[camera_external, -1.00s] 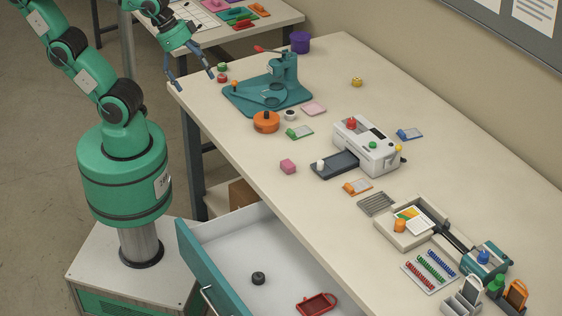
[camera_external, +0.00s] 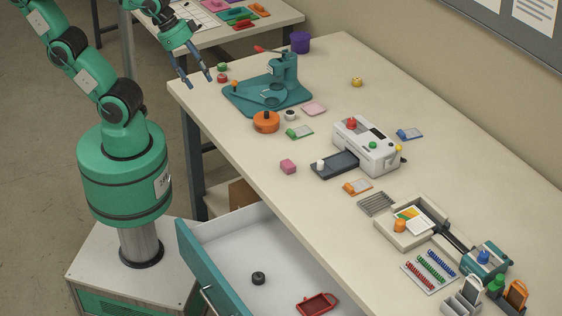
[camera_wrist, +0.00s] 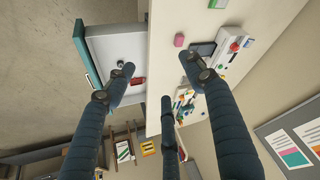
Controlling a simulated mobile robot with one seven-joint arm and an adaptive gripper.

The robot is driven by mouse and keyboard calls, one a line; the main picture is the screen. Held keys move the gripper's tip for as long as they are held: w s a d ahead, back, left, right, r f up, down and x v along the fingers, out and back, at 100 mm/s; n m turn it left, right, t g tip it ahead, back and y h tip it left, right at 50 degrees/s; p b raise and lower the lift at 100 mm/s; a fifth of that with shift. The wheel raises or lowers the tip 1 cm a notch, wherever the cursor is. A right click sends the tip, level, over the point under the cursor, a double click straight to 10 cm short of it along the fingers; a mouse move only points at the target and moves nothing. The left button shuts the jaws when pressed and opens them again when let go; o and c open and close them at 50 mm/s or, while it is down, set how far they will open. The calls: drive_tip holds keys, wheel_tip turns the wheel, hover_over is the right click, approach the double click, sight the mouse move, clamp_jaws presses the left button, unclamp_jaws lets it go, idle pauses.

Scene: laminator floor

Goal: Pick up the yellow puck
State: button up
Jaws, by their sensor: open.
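The yellow puck (camera_external: 357,82) is a small yellow round piece with a knob on top. It stands alone on the cream table, near the wall side, right of the teal press. My gripper (camera_external: 197,83) is open and empty at the upper left, by the table's left corner, well apart from the puck. In the wrist view my gripper (camera_wrist: 156,75) shows spread blue fingers with nothing between them. I cannot pick out the yellow puck in the wrist view.
The white laminator (camera_external: 368,147) is nearer the middle. An open drawer (camera_external: 225,238) juts out in front. The table around the puck is clear.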

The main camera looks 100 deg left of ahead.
drive_tip(key=w+a+r+g+p, duration=0.1)
drive_tip(key=w+a+r+p, duration=0.15)
drive_tip(key=w, duration=0.35)
drive_tip(key=w+a+r+p, duration=0.1)
drive_tip(key=w+a+r, duration=0.3)
drive_tip(key=w, duration=0.2)
drive_tip(key=w+a+r+g+p, duration=0.1)
drive_tip(key=w+a+r+p, duration=0.2)
drive_tip(key=w, duration=0.4)
drive_tip(key=w+a+g+y+p, duration=0.1)
drive_tip(key=w+a+p, duration=0.3)
drive_tip(key=w+a, duration=1.2)
drive_tip(key=w+a+f+g+p, duration=0.15)
drive_tip(key=w+a+f, duration=0.35)
drive_tip(key=a, duration=0.5)
drive_tip(key=w+a+f+p, duration=0.3)
drive_tip(key=a+f, duration=0.3)
drive_tip(key=a, duration=0.5)
drive_tip(key=s+a+f+g+h+p, duration=0.1)
drive_tip(key=a+f+p, duration=0.3)
drive_tip(key=a+f, duration=1.2)
drive_tip(key=shift+s+a+f+n, duration=0.2)
drive_tip(key=shift+a+f+n, duration=0.1)
drive_tip(key=shift+a, duration=0.35)
